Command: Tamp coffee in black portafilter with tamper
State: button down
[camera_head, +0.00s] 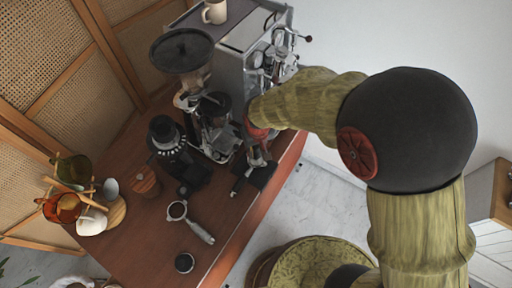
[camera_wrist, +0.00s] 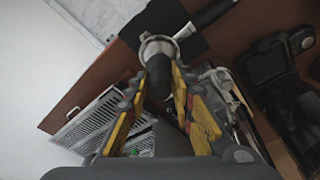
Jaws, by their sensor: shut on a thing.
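My gripper (camera_wrist: 159,82) is shut on the tamper (camera_wrist: 158,72), a dark handle held between the yellow-padded fingers. The black portafilter (camera_wrist: 204,19) lies on a black mat (camera_wrist: 150,22), its dark handle pointing to the upper right in the wrist view. The tamper is at the portafilter's metal basket ring; I cannot tell whether its base is inside or just above. In the head view my gripper (camera_head: 257,152) is over the mat (camera_head: 262,178) near the table edge, and the portafilter handle (camera_head: 237,187) shows beside it. The coffee is hidden.
The espresso machine (camera_head: 245,50) and grinder (camera_head: 183,52) stand behind my gripper. Another portafilter (camera_head: 200,232) with a grey handle and a small black round item (camera_head: 184,262) lie on the wooden table (camera_head: 140,240). Cups (camera_head: 92,222) stand at the left.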

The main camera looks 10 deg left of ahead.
jog(key=shift+r, duration=0.1)
jog(key=shift+r+p, duration=0.4)
jog(key=shift+r, duration=0.15)
jog(key=shift+r, duration=0.2)
jog(key=shift+r+p, duration=0.45)
jog(key=shift+r, duration=0.2)
jog(key=shift+r+p, duration=1.6)
jog(key=shift+r, duration=0.9)
jog(key=shift+s+f, duration=0.1)
